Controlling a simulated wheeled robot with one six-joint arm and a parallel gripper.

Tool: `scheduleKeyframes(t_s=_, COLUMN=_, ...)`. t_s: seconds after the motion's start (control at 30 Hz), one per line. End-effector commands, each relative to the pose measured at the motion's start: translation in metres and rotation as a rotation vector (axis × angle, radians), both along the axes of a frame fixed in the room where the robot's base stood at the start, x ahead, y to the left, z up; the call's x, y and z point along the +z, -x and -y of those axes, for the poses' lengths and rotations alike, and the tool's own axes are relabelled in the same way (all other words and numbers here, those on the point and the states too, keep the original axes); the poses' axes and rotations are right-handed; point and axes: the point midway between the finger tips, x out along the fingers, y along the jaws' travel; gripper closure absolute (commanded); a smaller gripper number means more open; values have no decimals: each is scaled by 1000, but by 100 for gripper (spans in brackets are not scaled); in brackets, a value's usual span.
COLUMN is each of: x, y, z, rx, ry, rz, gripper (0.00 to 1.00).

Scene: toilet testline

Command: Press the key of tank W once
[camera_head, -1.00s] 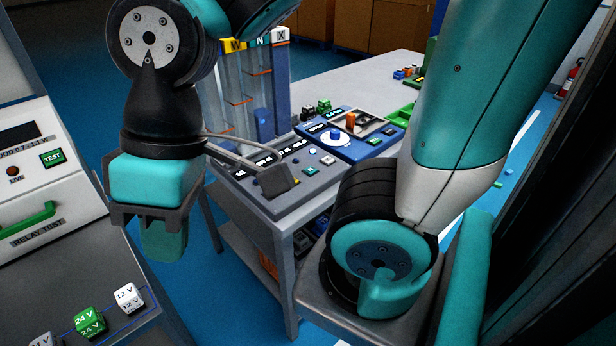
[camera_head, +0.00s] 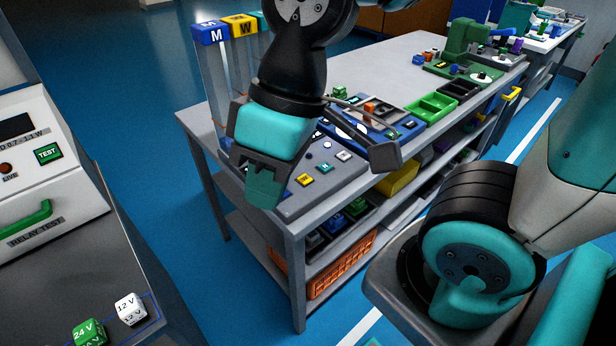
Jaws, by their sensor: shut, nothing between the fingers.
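The tank sign W (camera_head: 243,25) is yellow and tops a clear tank beside the blue M sign at the back left of the bench. The grey key panel (camera_head: 320,188) lies at the bench's near end. Its yellow W key (camera_head: 305,180) shows just right of my gripper (camera_head: 262,192). My gripper is shut and empty, pointing down, and it hides the panel's left part and much of the tanks. I cannot tell its height over the panel; no touch on the key shows.
A teal key (camera_head: 324,169) and a white key (camera_head: 343,156) follow the W key on the panel. At left is the relay test machine (camera_head: 45,165) with a 24 V cube (camera_head: 88,332) and a 12 V cube (camera_head: 131,308).

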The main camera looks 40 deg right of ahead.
Motion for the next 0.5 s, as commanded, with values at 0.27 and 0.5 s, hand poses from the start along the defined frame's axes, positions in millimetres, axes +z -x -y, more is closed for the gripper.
scheduleKeyframes(t_s=0.27, x=-11, y=-98, z=30, rx=-89, ry=199, rz=6, gripper=100)
scheduleKeyframes(t_s=0.5, x=-68, y=-182, z=99, rx=-64, ry=554, rz=36, gripper=100)
